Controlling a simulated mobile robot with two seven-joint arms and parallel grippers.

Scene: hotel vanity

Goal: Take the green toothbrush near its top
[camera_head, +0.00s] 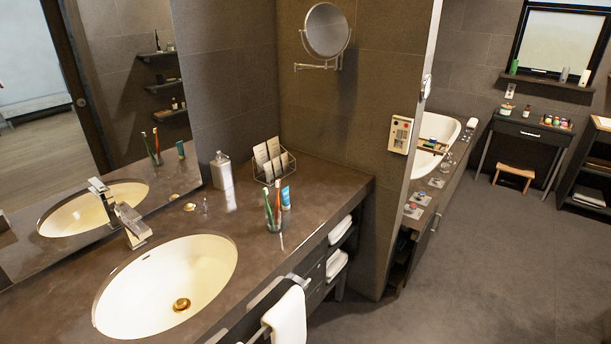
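The green toothbrush (268,207) stands in a small clear cup (274,224) on the vanity counter, near its front edge. It leans a little to the left, with its top above the rim. An orange-red toothbrush (278,199) stands in the same cup, just to its right. Neither of my grippers is in view.
A blue tube (286,197) stands just behind and right of the cup. A wire rack with cards (273,162) and a metallic bottle (221,170) stand further back by the mirror. The sink (165,285) and faucet (130,222) are left. A white towel (287,318) hangs in front.

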